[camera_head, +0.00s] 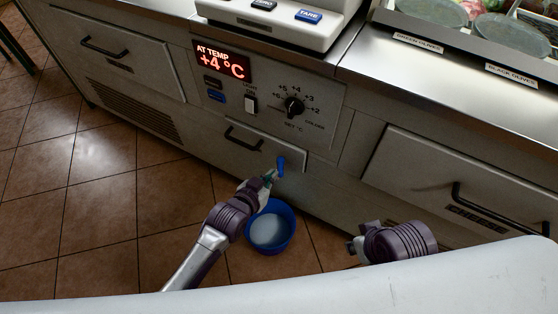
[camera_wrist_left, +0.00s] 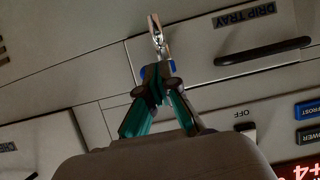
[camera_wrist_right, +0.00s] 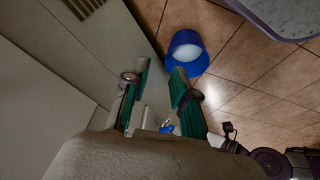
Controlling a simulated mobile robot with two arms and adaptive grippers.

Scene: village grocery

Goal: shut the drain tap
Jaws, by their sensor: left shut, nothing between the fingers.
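The drain tap's blue handle (camera_head: 281,166) is on the lower front of the counter, standing roughly upright in the head view. My left gripper (camera_head: 271,175) is shut and empty just left of the handle. In the left wrist view, its fingertips (camera_wrist_left: 158,68) overlap the blue handle (camera_wrist_left: 144,72), partly hiding it, and the metal tap body (camera_wrist_left: 156,30) shows beyond them. Contact cannot be told. My right gripper (camera_head: 353,246) is to the right, away from the tap. Its fingers (camera_wrist_right: 162,68) are apart with nothing held between the tips in the right wrist view.
A blue bucket (camera_head: 289,228) with pale contents stands on the tiled floor below the tap; it also shows in the right wrist view (camera_wrist_right: 184,66). Above the tap are a drawer handle (camera_head: 243,140) and a control panel (camera_head: 325,95). The floor at left is clear.

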